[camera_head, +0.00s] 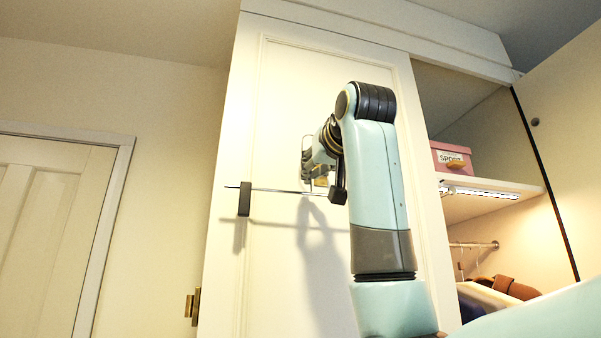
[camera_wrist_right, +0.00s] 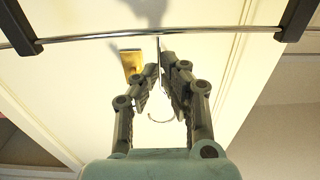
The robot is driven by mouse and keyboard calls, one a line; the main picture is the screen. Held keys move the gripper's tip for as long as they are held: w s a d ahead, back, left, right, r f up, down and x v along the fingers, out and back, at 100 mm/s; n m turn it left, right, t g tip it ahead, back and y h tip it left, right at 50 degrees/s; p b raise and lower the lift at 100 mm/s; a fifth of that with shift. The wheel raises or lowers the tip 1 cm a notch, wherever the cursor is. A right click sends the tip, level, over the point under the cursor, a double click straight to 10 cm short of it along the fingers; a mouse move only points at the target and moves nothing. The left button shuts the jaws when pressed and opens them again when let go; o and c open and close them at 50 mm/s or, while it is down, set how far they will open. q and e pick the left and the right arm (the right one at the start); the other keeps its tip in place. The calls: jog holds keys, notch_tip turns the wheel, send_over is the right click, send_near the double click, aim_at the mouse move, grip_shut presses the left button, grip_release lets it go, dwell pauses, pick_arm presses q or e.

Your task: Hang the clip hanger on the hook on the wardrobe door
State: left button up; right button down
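The clip hanger's thin metal bar (camera_head: 285,191) runs level in front of the white wardrobe door (camera_head: 290,90), with a black clip near each end. In the right wrist view, the bar (camera_wrist_right: 200,32) crosses the top, and its curved wire hook shows between the fingers. My right gripper (camera_head: 308,165) is closed around the hanger's stem; its fingers (camera_wrist_right: 159,75) show best in the wrist view. The brass door hook (camera_wrist_right: 132,65) is just left of the fingers there. In the head view it (camera_head: 321,181) is partly hidden by my arm. My left gripper is out of view.
An open wardrobe section at right has a lit shelf (camera_head: 490,197) with a pink box (camera_head: 452,159), and a rail (camera_head: 474,244) with clothes below. A panelled door (camera_head: 45,230) stands far left.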

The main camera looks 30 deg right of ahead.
pick_arm(q)
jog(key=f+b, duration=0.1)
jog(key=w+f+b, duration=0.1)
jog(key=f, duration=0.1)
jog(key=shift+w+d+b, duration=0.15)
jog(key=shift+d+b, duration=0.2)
jog(key=shift+b, duration=0.05)
pick_arm(e)
jog(key=d, duration=0.1)
jog(key=s+d+f, duration=0.1)
jog(key=d+f, duration=0.1)
jog(key=d, duration=0.1)
jog(key=shift+s+f, duration=0.2)
jog(key=shift+s, duration=0.05)
jog(key=shift+w, duration=0.1)
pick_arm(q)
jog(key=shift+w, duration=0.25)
pick_arm(e)
jog(key=c, duration=1.4)
grip_release()
